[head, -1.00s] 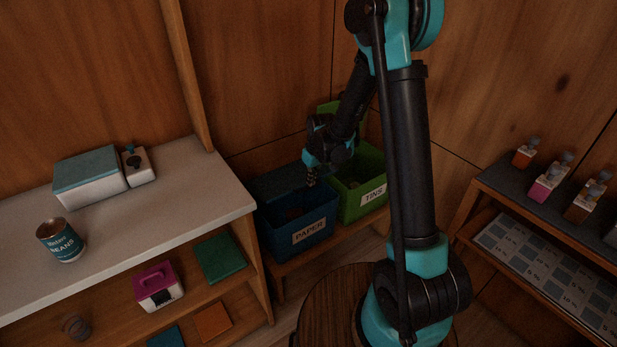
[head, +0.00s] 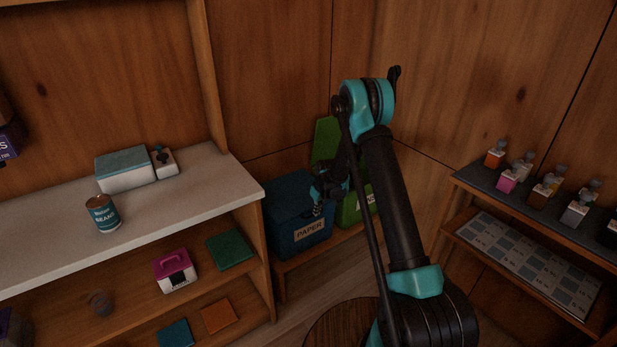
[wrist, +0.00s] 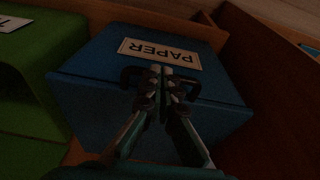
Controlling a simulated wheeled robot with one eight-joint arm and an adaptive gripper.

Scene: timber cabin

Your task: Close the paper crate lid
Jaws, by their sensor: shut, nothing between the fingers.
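The blue paper crate stands low in the corner, with its PAPER label (head: 310,231) facing forward. Its blue lid (head: 285,197) appears to lie down across the top, and the inside does not show. Whether a small gap is left at the rim I cannot tell. My gripper (head: 318,210) is at the crate's front right upper edge, pointing down. In the wrist view my gripper (wrist: 160,72) has its fingers together, empty, in front of the crate's blue surface (wrist: 95,70) near the label. Whether the fingertips touch the crate is unclear.
A green crate (head: 352,210) with its lid (head: 324,140) raised stands right beside the blue one. A white-topped shelf unit (head: 200,185) with a beans tin (head: 102,213) is at the left. A shelf with small bottles (head: 508,180) is at the right.

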